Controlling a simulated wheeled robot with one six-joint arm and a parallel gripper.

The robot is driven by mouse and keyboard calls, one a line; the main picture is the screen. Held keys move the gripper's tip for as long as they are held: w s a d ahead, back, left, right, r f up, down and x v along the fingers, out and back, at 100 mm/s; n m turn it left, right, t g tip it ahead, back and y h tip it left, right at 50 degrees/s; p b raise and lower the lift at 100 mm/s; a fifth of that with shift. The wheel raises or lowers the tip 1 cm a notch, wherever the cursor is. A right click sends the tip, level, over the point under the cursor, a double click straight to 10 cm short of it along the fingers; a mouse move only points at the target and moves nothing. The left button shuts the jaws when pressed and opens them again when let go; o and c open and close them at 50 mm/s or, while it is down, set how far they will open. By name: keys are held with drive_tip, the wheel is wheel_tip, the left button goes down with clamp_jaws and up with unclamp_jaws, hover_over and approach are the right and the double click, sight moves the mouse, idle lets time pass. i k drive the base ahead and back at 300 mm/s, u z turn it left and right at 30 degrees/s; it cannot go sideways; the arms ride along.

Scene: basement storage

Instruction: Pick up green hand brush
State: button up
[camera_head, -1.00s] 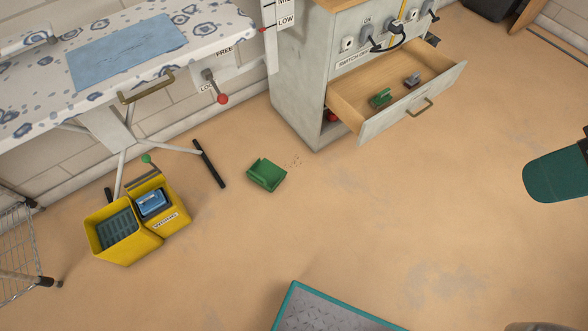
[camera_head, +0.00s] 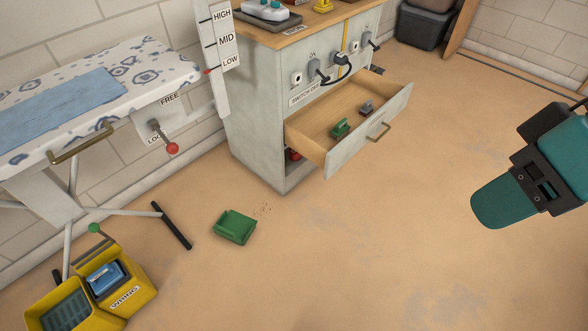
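A small green object (camera_head: 340,128), possibly the green hand brush, lies in the open wooden drawer (camera_head: 316,134) of the grey cabinet. It is too small to tell its exact form. A green dustpan (camera_head: 235,227) lies on the floor in front of the cabinet, with dark specks of debris (camera_head: 263,209) beside it. My teal and black arm shows at the right edge, well apart from the drawer and the dustpan. My gripper's fingers are not visible.
A small grey object (camera_head: 366,107) is also in the drawer. An ironing board (camera_head: 165,81) with legs spreading over the floor stands at left. A yellow double bucket (camera_head: 135,293) stands at lower left. Dark bins (camera_head: 421,27) stand at the back. The middle floor is clear.

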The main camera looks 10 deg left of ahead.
sight(341, 129)
drive_tip(key=i, duration=0.55)
drive_tip(key=u, duration=0.95)
drive_tip(key=i, duration=1.05)
drive_tip(key=u, duration=0.3)
